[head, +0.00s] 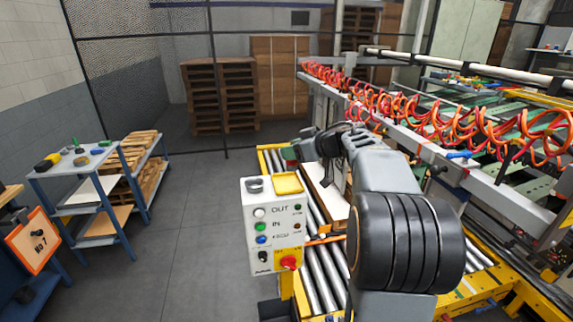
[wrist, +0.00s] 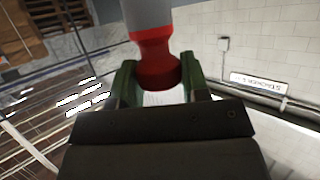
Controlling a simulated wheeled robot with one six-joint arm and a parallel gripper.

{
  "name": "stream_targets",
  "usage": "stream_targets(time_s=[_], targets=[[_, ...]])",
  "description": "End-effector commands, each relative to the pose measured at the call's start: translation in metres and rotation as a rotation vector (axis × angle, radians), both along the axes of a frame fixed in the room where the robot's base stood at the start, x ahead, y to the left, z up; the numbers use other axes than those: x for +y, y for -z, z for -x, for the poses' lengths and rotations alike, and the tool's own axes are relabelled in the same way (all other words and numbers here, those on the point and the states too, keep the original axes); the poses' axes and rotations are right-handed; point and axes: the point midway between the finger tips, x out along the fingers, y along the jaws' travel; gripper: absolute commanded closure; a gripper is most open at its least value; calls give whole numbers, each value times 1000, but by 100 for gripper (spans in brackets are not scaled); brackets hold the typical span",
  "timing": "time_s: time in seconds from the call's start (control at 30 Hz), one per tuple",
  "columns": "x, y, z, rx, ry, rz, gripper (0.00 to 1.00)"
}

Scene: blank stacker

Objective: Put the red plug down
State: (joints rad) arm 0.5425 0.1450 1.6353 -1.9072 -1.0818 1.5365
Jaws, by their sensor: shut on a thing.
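In the wrist view the red plug (wrist: 155,62) has a red flared end and a grey body that runs out of the top of the picture. My gripper (wrist: 158,82) is shut on it, with one green finger on each side of the red end. In the head view my gripper is up beyond the control box, above the roller conveyor, largely hidden by its own wrist. I cannot make out the plug in the head view.
A white control box (head: 272,225) with buttons and a red knob (head: 289,263) stands before the roller conveyor (head: 318,262). On its top are a yellow tray (head: 287,184) and a grey ring-shaped holder (head: 256,185). A blue shelf cart (head: 78,172) stands left. Open floor lies between.

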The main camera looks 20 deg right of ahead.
Motion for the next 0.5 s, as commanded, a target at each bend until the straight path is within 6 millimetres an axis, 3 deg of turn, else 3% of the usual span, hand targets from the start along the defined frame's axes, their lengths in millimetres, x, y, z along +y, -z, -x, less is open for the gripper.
stream_targets(time_s=[0.37, 0.5], targets=[[8, 26, -21, 1, -5, -2, 83], [9, 44, -24, 2, -4, -2, 83]])
